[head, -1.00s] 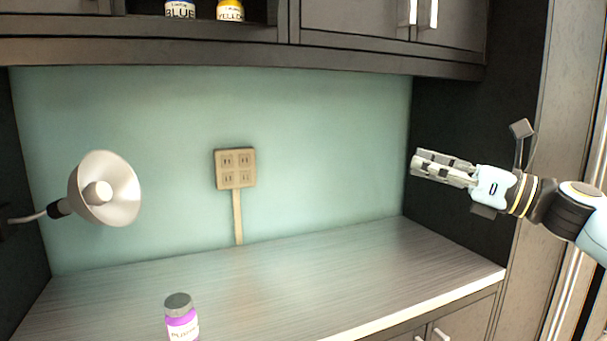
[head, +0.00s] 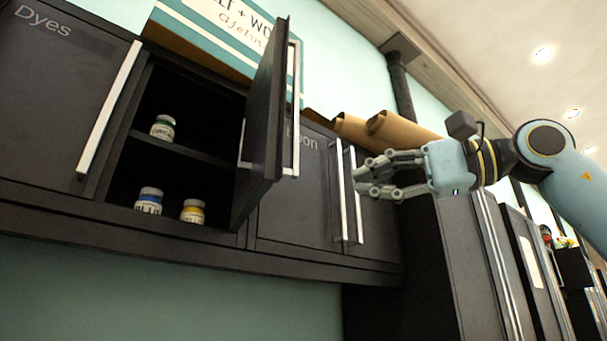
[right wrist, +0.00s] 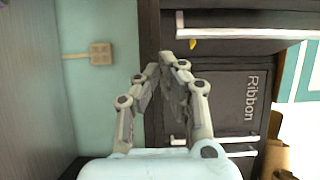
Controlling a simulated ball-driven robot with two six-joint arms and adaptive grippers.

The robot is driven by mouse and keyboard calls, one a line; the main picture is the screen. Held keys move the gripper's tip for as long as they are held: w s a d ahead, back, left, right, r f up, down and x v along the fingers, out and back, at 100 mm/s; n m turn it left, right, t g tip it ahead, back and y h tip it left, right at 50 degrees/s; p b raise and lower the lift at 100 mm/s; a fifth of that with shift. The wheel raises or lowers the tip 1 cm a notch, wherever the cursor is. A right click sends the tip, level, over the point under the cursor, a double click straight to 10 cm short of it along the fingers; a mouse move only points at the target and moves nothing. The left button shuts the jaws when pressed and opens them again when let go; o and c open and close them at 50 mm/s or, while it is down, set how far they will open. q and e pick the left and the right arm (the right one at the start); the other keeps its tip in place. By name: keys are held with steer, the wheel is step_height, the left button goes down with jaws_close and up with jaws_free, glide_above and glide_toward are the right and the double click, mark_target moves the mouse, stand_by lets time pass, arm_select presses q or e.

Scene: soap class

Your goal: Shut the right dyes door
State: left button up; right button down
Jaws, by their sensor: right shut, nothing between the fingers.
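The right dyes door (head: 264,125) is a dark cabinet door. It stands open, swung out toward me, with a silver bar handle (head: 296,110). The left dyes door (head: 60,100), lettered "Dyes", is shut. My left gripper is out of view.
The Ribbon door (head: 300,195) is shut and has a silver handle (head: 338,190). Brown paper rolls (head: 385,130) and a lettered box (head: 215,40) lie on top of the cabinets. An outlet (right wrist: 101,53) is on the teal wall below.

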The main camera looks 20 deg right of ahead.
steer(key=w+a+p, duration=0.4)
steer(key=a+p, duration=0.1)
steer(key=a, duration=0.3)
steer(key=shift+a, duration=0.4)
